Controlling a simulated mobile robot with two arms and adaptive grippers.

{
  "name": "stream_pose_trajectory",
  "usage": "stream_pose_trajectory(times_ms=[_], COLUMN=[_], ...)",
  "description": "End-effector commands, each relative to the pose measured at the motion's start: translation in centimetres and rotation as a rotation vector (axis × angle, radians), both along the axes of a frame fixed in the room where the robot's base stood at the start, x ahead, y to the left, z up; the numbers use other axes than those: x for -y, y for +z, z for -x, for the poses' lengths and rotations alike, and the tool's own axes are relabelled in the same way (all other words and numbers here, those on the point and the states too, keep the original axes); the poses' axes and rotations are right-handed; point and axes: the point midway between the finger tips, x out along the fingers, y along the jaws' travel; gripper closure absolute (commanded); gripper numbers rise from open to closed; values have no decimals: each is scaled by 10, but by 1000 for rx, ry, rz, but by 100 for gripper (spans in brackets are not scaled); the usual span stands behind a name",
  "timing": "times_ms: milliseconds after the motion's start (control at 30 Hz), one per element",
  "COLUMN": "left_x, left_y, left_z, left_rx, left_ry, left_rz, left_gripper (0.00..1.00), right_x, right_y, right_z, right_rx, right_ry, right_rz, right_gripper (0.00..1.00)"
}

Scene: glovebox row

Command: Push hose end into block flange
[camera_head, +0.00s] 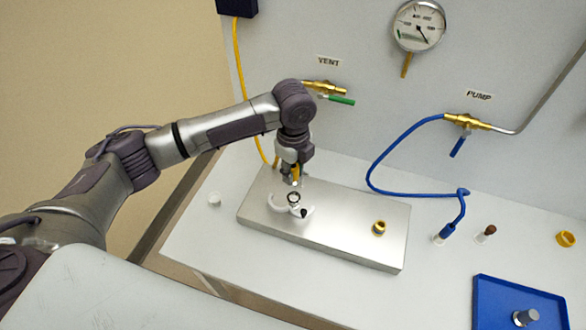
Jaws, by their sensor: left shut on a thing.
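The metal block (335,232) lies on the white bench. Its left flange (293,199) shows as a dark-rimmed ring with an open white clamp (278,206) around it. A second flange (379,228) with a yellow ring is on the block's right part. My left gripper (291,179) is just above the left flange, shut on the yellow hose end (296,171), which is mostly hidden by the fingers. The yellow hose (243,75) hangs from the upper left and passes behind my arm. Whether the hose end touches the flange cannot be told. My right gripper is out of view.
A blue hose (373,172) runs from the PUMP valve (466,121) to a white holder (440,239) right of the block. The VENT valve (325,88) is behind my left wrist. A blue tray (490,290) and a yellow ring (565,239) lie at right.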

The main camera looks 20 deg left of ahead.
Motion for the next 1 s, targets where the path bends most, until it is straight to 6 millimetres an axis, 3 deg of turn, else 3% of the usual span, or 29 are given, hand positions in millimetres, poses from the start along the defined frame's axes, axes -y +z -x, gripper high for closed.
stream_pose_trajectory(times_ms=[167,700,1000], left_x=[0,0,0], left_y=[3,-51,-58], left_z=[0,0,0], left_rx=[0,0,1], left_ry=[1,0,0], left_rz=[0,0,0], left_gripper=[100,100,100], right_x=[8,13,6], right_y=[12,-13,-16], right_z=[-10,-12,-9], right_rx=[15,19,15], right_ry=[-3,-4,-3], right_rz=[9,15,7], right_gripper=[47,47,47])
